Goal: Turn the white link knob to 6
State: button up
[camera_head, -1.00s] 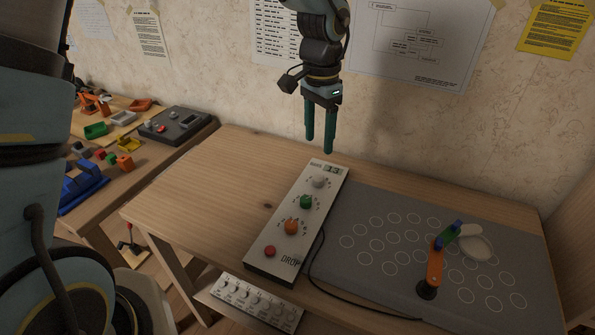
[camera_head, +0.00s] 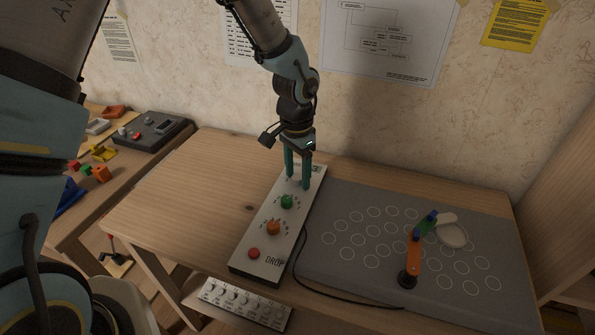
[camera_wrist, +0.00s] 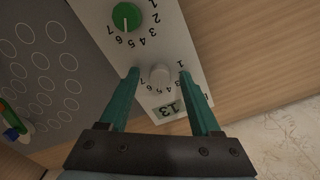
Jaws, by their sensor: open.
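The white knob (camera_wrist: 160,75) sits on the upper end of the white control panel (camera_head: 262,232), beside a small display that seems to read 13 in the wrist view. My gripper (camera_head: 298,185) is open, its two green fingers pointing down at that end of the panel. In the wrist view the fingertips (camera_wrist: 160,72) stand on either side of the white knob, with gaps between. In the head view the fingers mostly hide the white knob. The green knob (camera_head: 287,202), orange knob (camera_head: 273,228) and red button (camera_head: 254,253) lie further down the panel.
A grey mat (camera_head: 345,265) with printed circles lies right of the panel, bearing a linked arm of orange, green, blue and white pieces (camera_head: 414,255). A black cable (camera_head: 330,297) runs along the panel's right side. Bare wood (camera_head: 190,200) lies to the left.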

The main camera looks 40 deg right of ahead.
grip_shut()
dwell(0.5)
